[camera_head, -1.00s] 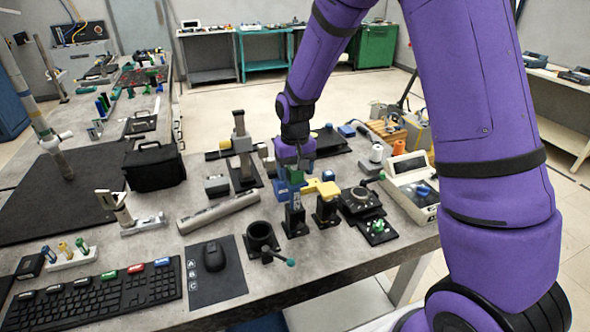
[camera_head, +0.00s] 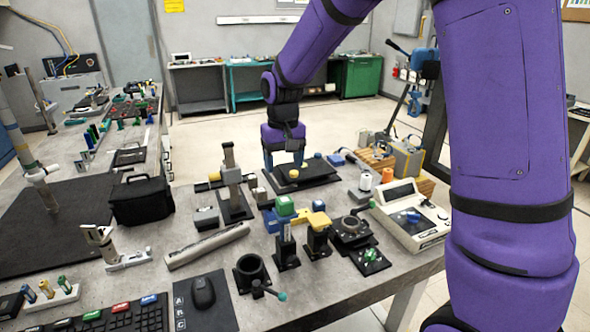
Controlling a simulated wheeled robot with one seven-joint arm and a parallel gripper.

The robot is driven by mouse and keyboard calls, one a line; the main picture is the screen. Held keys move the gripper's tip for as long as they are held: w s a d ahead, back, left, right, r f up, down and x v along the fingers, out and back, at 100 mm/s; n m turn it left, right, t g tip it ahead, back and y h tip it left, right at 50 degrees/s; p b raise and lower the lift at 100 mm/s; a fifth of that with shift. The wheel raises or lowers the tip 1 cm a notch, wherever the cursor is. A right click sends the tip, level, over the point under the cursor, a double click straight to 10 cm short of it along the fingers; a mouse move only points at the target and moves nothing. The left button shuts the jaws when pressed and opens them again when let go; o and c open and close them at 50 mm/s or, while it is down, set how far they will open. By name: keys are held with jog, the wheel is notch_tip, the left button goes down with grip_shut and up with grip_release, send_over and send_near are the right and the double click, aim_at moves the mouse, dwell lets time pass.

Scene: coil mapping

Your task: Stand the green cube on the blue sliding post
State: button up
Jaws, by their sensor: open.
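The green cube (camera_head: 285,205) sits upright on top of the blue sliding post (camera_head: 271,221), near the middle of the bench. It looks level, but its contact with the post is partly hidden from this angle. My gripper (camera_head: 284,164) is open and empty.
A yellow block (camera_head: 318,220) on a black stand is right of the cube. A grey upright column (camera_head: 230,175) stands at left. The black platform (camera_head: 308,175) carries a yellow knob. A white console (camera_head: 412,214) is at right.

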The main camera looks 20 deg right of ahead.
jog(key=s+d+r+t, duration=0.2)
jog(key=s+d+r, duration=0.1)
jog(key=s+r, duration=0.55)
jog(key=s+d+r+t, duration=0.25)
jog(key=s+r, duration=0.35)
jog(key=s, duration=0.6)
jog(key=s+d, duration=0.1)
jog(key=s, duration=0.8)
jog(key=shift+d+t, duration=0.2)
jog(key=shift+t, duration=0.25)
jog(key=shift+w, duration=0.1)
